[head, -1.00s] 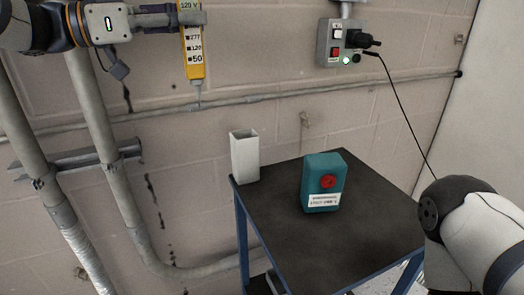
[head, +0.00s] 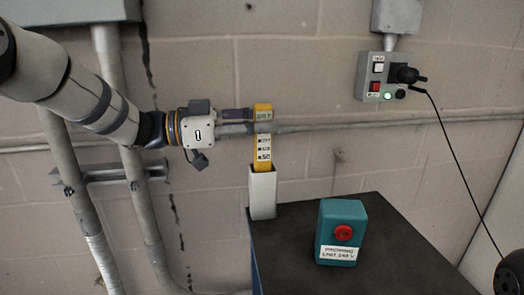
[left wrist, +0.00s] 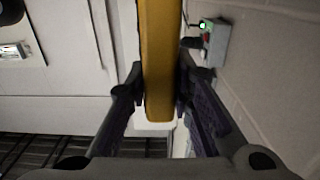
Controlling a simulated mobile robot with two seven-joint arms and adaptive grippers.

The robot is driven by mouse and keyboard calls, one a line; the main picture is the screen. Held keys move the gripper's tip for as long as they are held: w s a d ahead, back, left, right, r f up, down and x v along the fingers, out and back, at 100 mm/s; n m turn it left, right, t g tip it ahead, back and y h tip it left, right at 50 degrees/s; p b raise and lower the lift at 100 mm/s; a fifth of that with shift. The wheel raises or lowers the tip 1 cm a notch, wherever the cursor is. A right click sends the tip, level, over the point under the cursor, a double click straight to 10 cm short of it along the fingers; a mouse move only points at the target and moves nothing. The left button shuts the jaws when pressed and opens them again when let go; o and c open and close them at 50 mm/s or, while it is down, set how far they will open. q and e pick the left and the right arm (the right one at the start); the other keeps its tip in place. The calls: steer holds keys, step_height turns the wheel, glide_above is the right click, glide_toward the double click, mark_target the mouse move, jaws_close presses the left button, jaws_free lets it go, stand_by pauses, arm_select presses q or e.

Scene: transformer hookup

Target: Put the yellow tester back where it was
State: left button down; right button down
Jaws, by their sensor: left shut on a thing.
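The yellow tester (head: 263,147) is upright in the head view, with its lower end inside the mouth of the white square holder (head: 262,194) at the table's back left corner. My left gripper (head: 262,122) is shut on the upper part of the tester, coming in from the left. In the left wrist view the tester (left wrist: 160,60) runs between the two fingers, with part of the white holder (left wrist: 154,127) behind it. The tester's tip is hidden inside the holder. My right gripper is not in view.
A teal box with a red button (head: 342,232) stands on the dark table (head: 385,225), right of the holder. A grey wall box (head: 381,78) has a black plug and a hanging cable. Pipes run along the wall behind my left arm.

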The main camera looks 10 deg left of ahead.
mark_target(254, 147)
arm_select(q)
step_height(254, 147, down, 5)
stand_by(0.3)
steer(key=c, duration=1.4)
jaws_free()
steer(key=shift+r, duration=0.15)
